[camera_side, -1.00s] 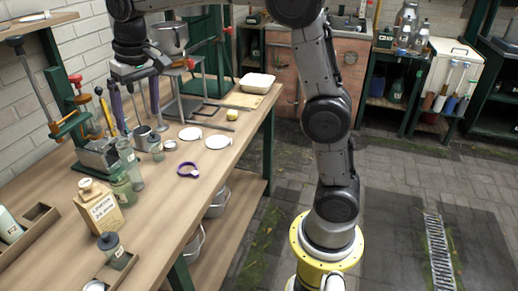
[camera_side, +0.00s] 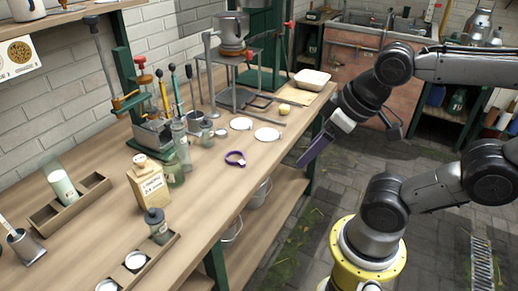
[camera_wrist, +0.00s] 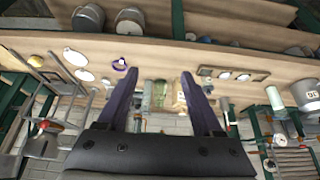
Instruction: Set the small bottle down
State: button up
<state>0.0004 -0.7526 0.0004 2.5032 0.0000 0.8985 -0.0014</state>
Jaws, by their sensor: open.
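A small bottle (camera_side: 158,227) with a dark cap stands upright at the far end of a low wooden tray (camera_side: 176,239) near the bench front. Another small grey bottle (camera_side: 207,135) stands farther back beside a grey cup (camera_side: 195,121); I cannot tell which one the task names. My gripper (camera_side: 301,164) hangs beyond the bench's right edge, apart from both bottles. In the wrist view, its two purple fingers (camera_wrist: 158,82) are spread with nothing visibly held between them. A green jar (camera_wrist: 158,95) shows in the background between them.
A labelled tan block bottle (camera_side: 149,183), a clear bottle (camera_side: 181,145) and a lever press (camera_side: 150,128) crowd the bench. A purple ring (camera_side: 235,158) and white discs (camera_side: 241,123) lie nearer the right edge. Bare wood (camera_side: 215,190) lies at the front right.

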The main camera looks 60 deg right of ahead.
jog(key=shift+c, duration=0.5)
